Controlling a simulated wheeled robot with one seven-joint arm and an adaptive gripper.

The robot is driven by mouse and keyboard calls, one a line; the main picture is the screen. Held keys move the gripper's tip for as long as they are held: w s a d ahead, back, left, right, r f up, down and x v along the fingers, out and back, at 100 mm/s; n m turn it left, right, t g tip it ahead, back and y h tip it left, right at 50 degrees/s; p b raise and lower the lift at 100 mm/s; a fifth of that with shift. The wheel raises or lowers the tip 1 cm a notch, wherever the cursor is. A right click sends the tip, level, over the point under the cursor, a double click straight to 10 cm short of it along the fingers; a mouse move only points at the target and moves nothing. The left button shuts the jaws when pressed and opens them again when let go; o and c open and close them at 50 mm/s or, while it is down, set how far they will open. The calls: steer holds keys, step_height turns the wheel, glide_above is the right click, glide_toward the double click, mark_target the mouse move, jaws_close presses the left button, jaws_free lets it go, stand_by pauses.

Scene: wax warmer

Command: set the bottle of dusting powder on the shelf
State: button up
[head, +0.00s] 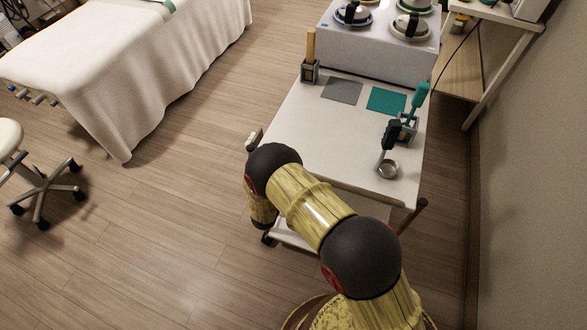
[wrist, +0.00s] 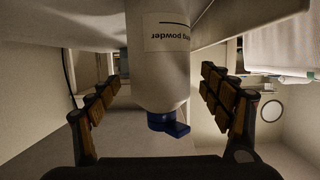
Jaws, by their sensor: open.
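The bottle of dusting powder (wrist: 160,60) is white with a blue cap (wrist: 169,124) and printed lettering. It appears upside down in the wrist view. My gripper (wrist: 158,102) is open, with one dark-and-gold finger on each side of the bottle. Gaps show between the fingers and the bottle, so they look apart from it. I cannot make out the bottle in the head view, where my arm covers the trolley's near left corner. A shelf unit (head: 460,72) stands at the top right in the head view; I cannot tell whether it is the task's shelf.
A box with several warmers (head: 380,50) stands behind. A draped bed (head: 130,70) and stool are left; open floor lies between.

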steer(key=shift+p+v, duration=1.05)
steer(key=shift+v, duration=1.9)
steer(key=v, duration=1.2)
